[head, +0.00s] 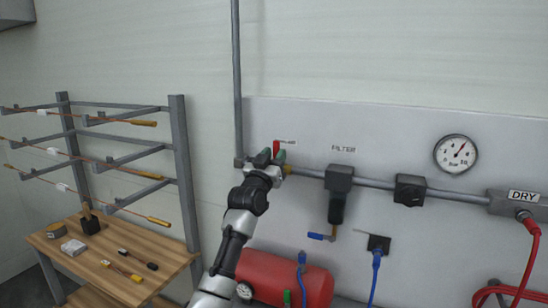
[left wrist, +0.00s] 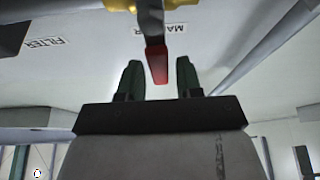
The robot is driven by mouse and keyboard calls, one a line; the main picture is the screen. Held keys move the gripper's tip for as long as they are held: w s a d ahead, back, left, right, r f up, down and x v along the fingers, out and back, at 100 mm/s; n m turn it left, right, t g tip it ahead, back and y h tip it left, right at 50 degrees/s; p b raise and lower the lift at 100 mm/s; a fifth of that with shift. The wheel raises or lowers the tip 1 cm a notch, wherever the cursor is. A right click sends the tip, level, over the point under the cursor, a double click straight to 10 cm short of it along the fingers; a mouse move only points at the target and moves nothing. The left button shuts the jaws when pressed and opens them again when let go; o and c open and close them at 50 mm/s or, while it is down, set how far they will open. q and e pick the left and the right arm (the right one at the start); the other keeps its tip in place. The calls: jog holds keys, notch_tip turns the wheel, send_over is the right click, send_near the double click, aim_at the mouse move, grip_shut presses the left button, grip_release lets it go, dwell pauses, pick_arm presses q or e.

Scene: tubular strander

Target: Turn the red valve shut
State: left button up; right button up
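The red valve handle (head: 277,147) points up from the pipe beside a small label, partly hidden by my left gripper (head: 272,157). In the left wrist view the red handle (left wrist: 158,66) hangs on a grey lever below a yellow fitting (left wrist: 118,4). Its red end lies between my two dark green fingers, with a gap on each side. The fingers are apart and do not appear to touch it. How deep the handle sits between them is hard to tell. My right gripper is in neither view.
The pipe (head: 385,184) runs right along the panel past a filter (head: 338,180) and a gauge (head: 456,154). A vertical pipe (head: 237,80) rises beside the valve. A red tank (head: 285,275) sits below. A rack (head: 187,170) and wooden table (head: 160,248) stand left.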

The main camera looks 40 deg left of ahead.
pick_arm(q)
jog(key=shift+o, duration=0.7)
jog(key=b+v, duration=0.4)
jog(key=v, duration=0.7)
jog(key=shift+w, duration=0.1)
